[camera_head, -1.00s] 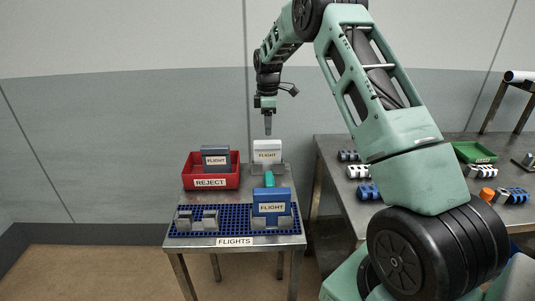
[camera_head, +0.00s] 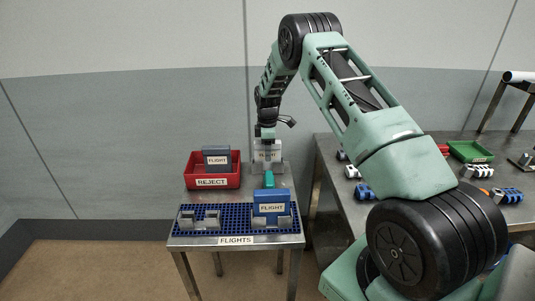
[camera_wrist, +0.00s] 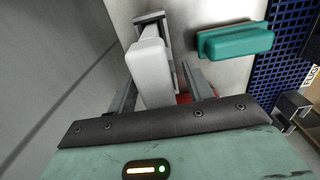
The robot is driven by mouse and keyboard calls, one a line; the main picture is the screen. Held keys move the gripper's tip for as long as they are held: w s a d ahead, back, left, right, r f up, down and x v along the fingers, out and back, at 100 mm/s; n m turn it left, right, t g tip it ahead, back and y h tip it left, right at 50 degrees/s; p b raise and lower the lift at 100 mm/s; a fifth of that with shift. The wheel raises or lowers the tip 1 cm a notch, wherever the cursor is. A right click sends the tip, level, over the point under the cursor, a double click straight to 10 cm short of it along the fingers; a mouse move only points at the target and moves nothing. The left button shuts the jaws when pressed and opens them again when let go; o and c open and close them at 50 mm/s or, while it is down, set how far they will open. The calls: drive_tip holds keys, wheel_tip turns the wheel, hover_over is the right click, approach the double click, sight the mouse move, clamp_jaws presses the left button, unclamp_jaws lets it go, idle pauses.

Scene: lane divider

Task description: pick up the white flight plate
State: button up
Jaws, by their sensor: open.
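The white flight plate (camera_head: 276,155) stands upright in a grey holder at the back of the small metal table, partly hidden behind my gripper in the head view. In the wrist view the white plate (camera_wrist: 151,72) shows from above, its top edge between my two fingers. My gripper (camera_wrist: 160,90) is open, with one finger on each side of the plate and gaps showing. In the head view my gripper (camera_head: 267,150) points down at the plate.
A teal block (camera_head: 268,180) lies just in front of the plate; it also shows in the wrist view (camera_wrist: 235,42). A red REJECT bin (camera_head: 211,183) holding a grey-blue plate (camera_head: 216,155) stands to the left. A blue FLIGHT plate (camera_head: 271,200) stands on the blue grid mat (camera_head: 235,212) in front.

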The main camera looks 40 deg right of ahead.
clamp_jaws()
drive_tip(key=shift+r, duration=0.2)
